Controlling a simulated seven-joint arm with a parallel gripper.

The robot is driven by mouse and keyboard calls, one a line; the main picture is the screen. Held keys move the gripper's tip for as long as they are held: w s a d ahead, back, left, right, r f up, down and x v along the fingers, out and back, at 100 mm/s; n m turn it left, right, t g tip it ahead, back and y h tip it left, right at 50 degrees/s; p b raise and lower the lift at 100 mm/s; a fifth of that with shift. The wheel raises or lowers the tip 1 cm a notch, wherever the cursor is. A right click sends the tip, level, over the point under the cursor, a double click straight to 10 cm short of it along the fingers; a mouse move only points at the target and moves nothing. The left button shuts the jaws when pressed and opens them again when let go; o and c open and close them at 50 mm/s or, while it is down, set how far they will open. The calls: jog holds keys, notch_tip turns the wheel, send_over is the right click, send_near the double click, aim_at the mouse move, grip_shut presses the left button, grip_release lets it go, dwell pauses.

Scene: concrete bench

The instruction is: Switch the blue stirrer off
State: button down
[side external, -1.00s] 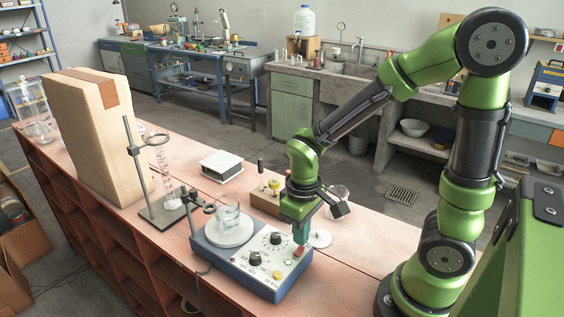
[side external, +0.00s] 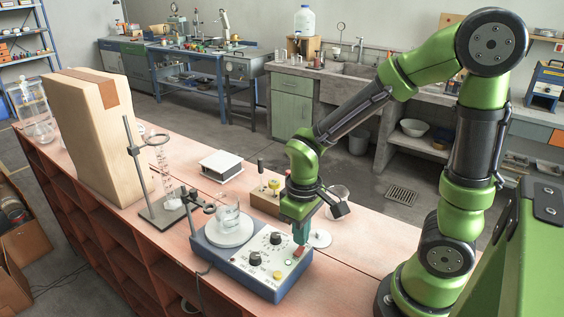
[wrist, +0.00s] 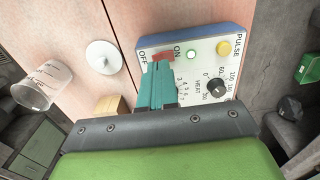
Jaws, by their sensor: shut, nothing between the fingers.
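The blue stirrer (side external: 262,285) sits on the bench with a beaker (side external: 229,216) on its round white plate (side external: 216,237). Its sloped panel has dark knobs, a yellow PULSE button (wrist: 223,47) and a small pale green lamp (wrist: 191,51) that looks lit. The red rocker switch (wrist: 164,55) lies between the marks OFF and ON. My gripper (side external: 300,240) is shut and empty, pointing down at the red switch. In the wrist view its teal fingertips (wrist: 160,67) hide part of the switch. I cannot tell whether they touch it or which way it is tipped.
A wooden block with a yellow knob (side external: 273,184) and a white disc (side external: 319,239) are close to my gripper. A stand with a clamp (side external: 134,150) and a large wooden box (side external: 80,140) stand farther left.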

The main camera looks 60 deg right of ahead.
jog(key=shift+f, duration=1.2)
dwell(0.4)
jog(key=shift+r, duration=3.55)
notch_tip(320, 180, up, 11)
jog(key=s+m+t+y, duration=0.2)
jog(key=m+t, duration=0.2)
jog(key=t, duration=0.3)
jog(key=shift+s+a, duration=0.35)
